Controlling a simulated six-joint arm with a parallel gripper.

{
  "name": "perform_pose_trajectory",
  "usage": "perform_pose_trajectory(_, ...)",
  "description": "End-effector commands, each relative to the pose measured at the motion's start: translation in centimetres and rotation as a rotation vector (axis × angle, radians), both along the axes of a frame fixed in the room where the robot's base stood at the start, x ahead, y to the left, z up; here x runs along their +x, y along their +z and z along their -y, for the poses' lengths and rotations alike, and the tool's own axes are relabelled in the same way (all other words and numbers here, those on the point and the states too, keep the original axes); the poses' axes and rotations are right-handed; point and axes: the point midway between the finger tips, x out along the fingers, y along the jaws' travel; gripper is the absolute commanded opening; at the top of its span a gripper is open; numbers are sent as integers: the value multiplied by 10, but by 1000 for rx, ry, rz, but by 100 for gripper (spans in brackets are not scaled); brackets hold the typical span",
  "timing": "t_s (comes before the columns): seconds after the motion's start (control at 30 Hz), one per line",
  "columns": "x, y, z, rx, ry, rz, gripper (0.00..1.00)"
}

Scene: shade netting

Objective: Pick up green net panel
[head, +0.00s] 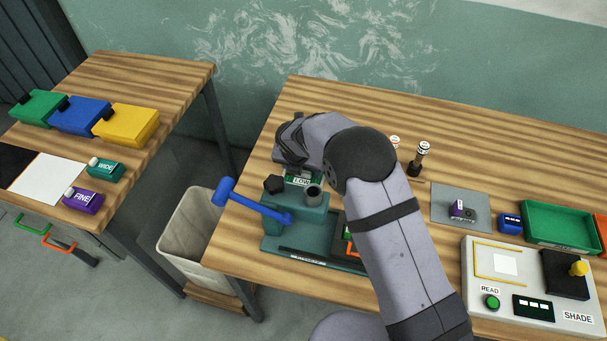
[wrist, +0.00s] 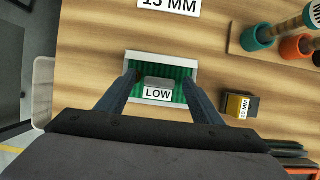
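In the wrist view a green striped panel (wrist: 175,73) lies within a white frame (wrist: 161,56) on the wooden table. A grey block (wrist: 158,82) with a white LOW label sits at its middle. The LOW label (head: 302,181) also shows in the head view, behind the teal press. My gripper (wrist: 160,78) is open, its two fingers apart over the left and right sides of the frame, with the grey block between them. A gap shows between each finger and the block. I cannot tell how high the fingertips are. In the head view my arm hides the fingertips.
The teal press (head: 300,222) with a blue lever (head: 250,203) stands just in front. In the wrist view a yellow and black block (wrist: 240,105) lies to the right, and a rack with cups (wrist: 258,37) is at upper right. A bin (head: 190,232) stands between the tables.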

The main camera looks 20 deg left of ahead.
Motion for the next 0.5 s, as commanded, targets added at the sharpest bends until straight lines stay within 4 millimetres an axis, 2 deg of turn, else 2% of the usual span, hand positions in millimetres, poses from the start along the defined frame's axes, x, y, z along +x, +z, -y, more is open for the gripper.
perform_pose_trajectory(0.03, 0, 0, 0, 0, 0, 0, 49)
perform_pose_trajectory(0.17, 0, 0, 0, 0, 0, 0, 18)
perform_pose_trajectory(0.5, 0, 3, 0, 0, 0, 1, 16)
